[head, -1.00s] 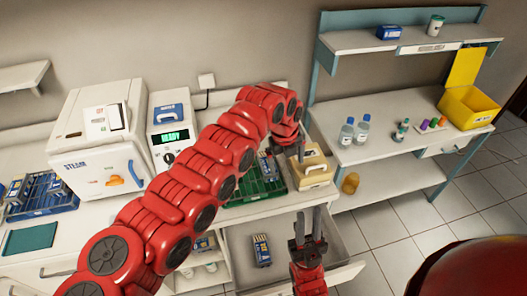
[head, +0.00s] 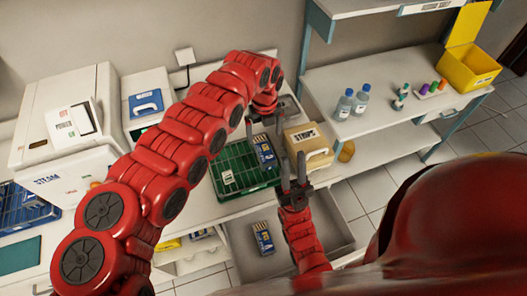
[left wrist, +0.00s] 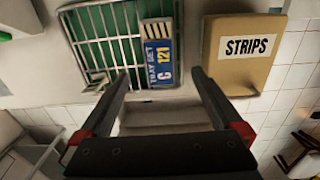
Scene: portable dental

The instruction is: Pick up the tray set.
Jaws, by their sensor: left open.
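A tray set (head: 266,152) with a blue label lies at the right side of a green rack on the counter. In the left wrist view its label reads "TRAY SET C 121" (left wrist: 161,52). A second blue-labelled tray set (head: 263,239) lies in the open drawer below. My left gripper (head: 266,126) is open and empty over the rack; in the left wrist view its fingertips (left wrist: 159,73) are apart, with the labelled set just beyond them. My right gripper (head: 293,165) is lower, in front of the counter edge, with its fingers apart and nothing seen between them.
The green rack (head: 228,168) is otherwise mostly bare. A tan STRIPS box (head: 308,145) stands close right of it. The open drawer (head: 290,262) juts out below. A steam sterilizer (head: 60,150) stands left. Shelves with bottles (head: 343,104) and a yellow bin (head: 470,70) are right.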

